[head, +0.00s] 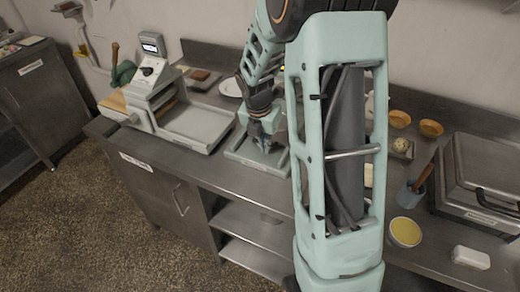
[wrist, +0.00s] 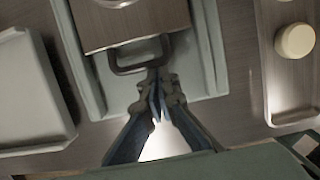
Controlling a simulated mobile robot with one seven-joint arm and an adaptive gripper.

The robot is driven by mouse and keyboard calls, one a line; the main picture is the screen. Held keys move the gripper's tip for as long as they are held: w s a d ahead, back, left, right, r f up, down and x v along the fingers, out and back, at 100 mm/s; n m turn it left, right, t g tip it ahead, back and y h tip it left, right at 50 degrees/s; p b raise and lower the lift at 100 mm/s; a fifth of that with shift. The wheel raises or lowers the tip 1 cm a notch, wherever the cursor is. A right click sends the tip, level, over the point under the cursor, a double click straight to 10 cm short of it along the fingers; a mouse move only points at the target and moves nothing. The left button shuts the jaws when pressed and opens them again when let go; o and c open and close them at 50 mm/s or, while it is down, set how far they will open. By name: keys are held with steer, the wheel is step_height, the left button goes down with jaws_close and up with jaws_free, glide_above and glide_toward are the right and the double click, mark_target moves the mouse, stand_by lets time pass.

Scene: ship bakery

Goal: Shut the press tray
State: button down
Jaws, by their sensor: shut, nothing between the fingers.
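The press (head: 240,152) is a pale green frame on the steel counter, partly hidden behind my arm in the head view. In the wrist view its pale green base (wrist: 200,45) surrounds a brownish metal tray (wrist: 135,27) with a dark U-shaped handle (wrist: 122,70) at its near edge. How far the tray stands out, I cannot tell. My gripper (head: 267,140) is low over the press. In the wrist view my gripper (wrist: 158,78) is shut and empty, its fingertips right at the handle's near side; whether they touch it is unclear.
Left of the press stands a machine with a wide grey tray (head: 197,125), its edge close by. Open floor (head: 95,220) lies in front.

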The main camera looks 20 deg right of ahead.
mark_target(279, 130)
steer(key=w+d+p, duration=0.3)
steer(key=w+d, duration=0.3)
steer(key=shift+w+d, duration=0.35)
steer(key=shift+d, duration=0.05)
steer(key=shift+w+d+r, duration=0.1)
steer(key=shift+w+d, duration=0.1)
